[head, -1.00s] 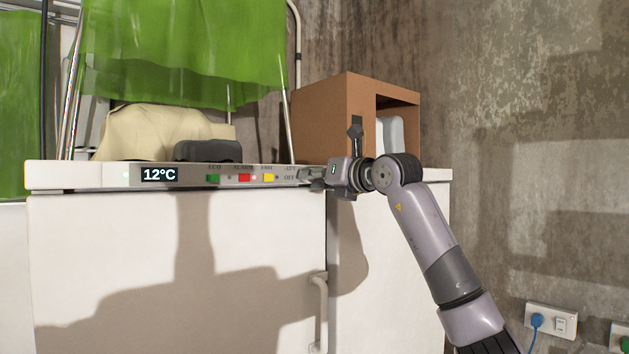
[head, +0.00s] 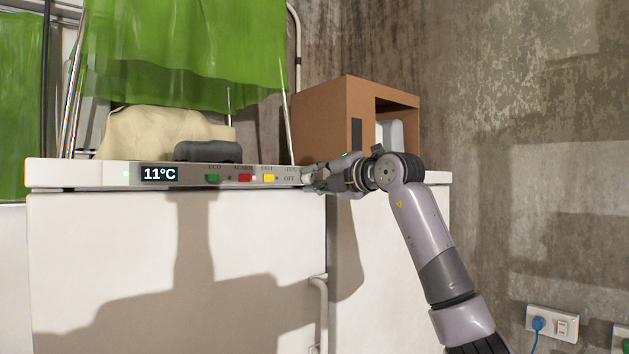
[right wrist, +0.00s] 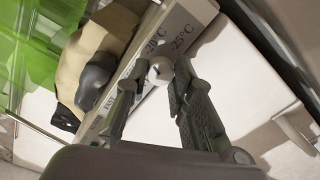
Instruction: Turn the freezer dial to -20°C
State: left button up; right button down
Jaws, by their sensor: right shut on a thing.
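The white freezer (head: 180,260) has a control strip along its top front edge. Its display (head: 160,174) reads 11°C. The pale round dial (head: 306,174) sits at the strip's right end, mostly covered by my right gripper (head: 313,181) in the head view. In the right wrist view the dial (right wrist: 161,69) is between the two fingertips of the gripper (right wrist: 160,78), which is shut on it. Labels -20°C and -25°C show printed beside the dial; where its mark points is unclear. My left gripper is out of view.
Green (head: 212,178), red (head: 244,178) and yellow (head: 269,178) switches sit left of the dial. A beige sack (head: 150,130), a dark grey object (head: 208,151) and a brown box (head: 320,115) are on top. A handle (head: 320,310) juts out below.

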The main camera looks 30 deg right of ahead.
jog(key=shift+m, duration=0.7)
jog(key=c, duration=1.4)
grip_release()
jog(key=shift+d, duration=0.1)
jog(key=shift+o, duration=0.2)
jog(key=s+d, duration=0.1)
jog(key=s, duration=1.1)
jog(key=shift+r, duration=0.1)
